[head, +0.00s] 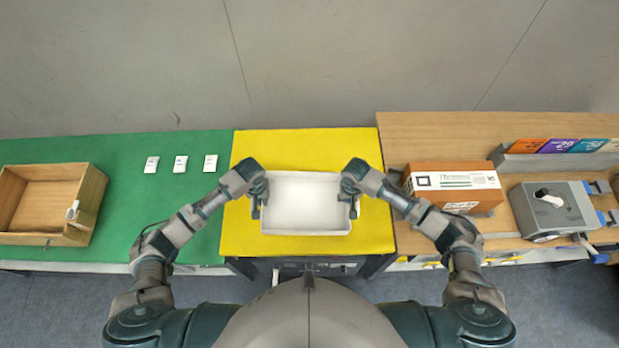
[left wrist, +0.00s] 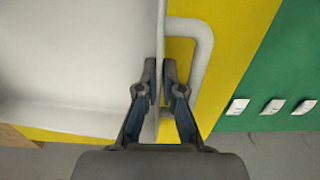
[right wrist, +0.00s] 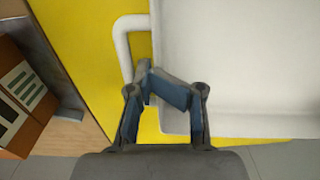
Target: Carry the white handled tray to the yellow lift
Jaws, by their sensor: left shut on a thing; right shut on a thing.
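The white handled tray (head: 305,203) is empty and looks level over the yellow lift (head: 300,147). Whether it rests on the yellow top or hangs just above it I cannot tell. My left gripper (head: 259,198) is shut on the tray's left side; in the left wrist view its fingers (left wrist: 161,72) pinch the wall beside the white handle (left wrist: 203,55). My right gripper (head: 353,198) is shut on the tray's right side; in the right wrist view its fingers (right wrist: 160,85) meet the tray edge by the other handle (right wrist: 122,42), the grasp partly hidden.
A green table (head: 120,215) on the left holds an open wooden box (head: 85,207) and small white packets (head: 180,163). A wooden table (head: 420,135) on the right holds an orange-and-white carton (head: 455,185), a grey device (head: 550,207) and coloured cards (head: 555,145).

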